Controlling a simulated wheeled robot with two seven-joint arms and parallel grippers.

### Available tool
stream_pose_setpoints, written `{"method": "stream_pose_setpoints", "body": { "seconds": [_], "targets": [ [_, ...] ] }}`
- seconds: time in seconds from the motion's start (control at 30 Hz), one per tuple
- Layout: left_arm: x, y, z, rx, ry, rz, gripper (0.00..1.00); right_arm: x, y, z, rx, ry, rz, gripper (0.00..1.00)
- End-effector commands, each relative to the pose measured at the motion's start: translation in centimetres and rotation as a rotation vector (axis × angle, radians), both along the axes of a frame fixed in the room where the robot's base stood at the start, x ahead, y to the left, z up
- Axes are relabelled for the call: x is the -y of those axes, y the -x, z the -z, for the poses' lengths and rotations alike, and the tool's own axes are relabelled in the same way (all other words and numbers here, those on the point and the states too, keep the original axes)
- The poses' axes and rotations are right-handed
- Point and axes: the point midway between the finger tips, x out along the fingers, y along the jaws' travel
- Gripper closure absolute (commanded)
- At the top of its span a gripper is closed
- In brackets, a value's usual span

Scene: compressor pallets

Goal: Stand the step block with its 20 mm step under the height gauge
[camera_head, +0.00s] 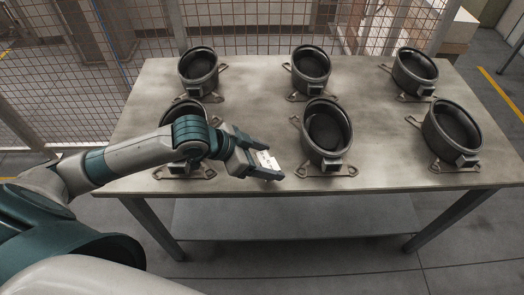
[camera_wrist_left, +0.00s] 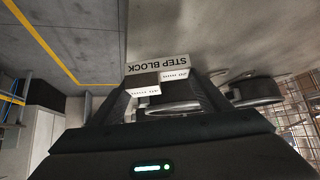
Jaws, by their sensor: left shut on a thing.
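The step block (camera_head: 267,160) is a small pale block with printed labels, held in my left gripper (camera_head: 271,166) above the front edge of the table. In the left wrist view the step block (camera_wrist_left: 157,66) shows between the fingers of the left gripper (camera_wrist_left: 160,88). Its grey face reads "STEP BLOCK" upside down, with white labelled faces at different levels below. The small print is too blurred to read. The left gripper is shut on the block. I cannot make out a height gauge in either view. My right gripper is not in view.
Several dark round compressor housings on flat brackets stand in two rows on the grey table (camera_head: 252,98). One front housing (camera_head: 326,130) is just right of the gripper; another (camera_head: 186,112) is partly behind my arm. A wire mesh fence (camera_head: 255,28) runs behind the table.

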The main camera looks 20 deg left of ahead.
Motion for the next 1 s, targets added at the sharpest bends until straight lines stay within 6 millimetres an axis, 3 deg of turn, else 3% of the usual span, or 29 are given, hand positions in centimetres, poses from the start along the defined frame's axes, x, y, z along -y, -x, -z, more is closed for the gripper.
{"method": "stream_pose_setpoints", "body": {
  "seconds": [0.17,0.5,1.0],
  "targets": [
    [0.7,-1.4,0.0,0.004,0.012,-0.221,0.86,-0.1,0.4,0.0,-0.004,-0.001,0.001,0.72],
    [-0.6,-2.7,-1.5,0.004,0.009,-0.658,0.86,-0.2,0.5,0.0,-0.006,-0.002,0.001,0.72],
    [-1.2,-2.6,-1.8,0.004,0.003,-0.758,0.86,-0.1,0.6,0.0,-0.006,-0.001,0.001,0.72]
  ]
}}
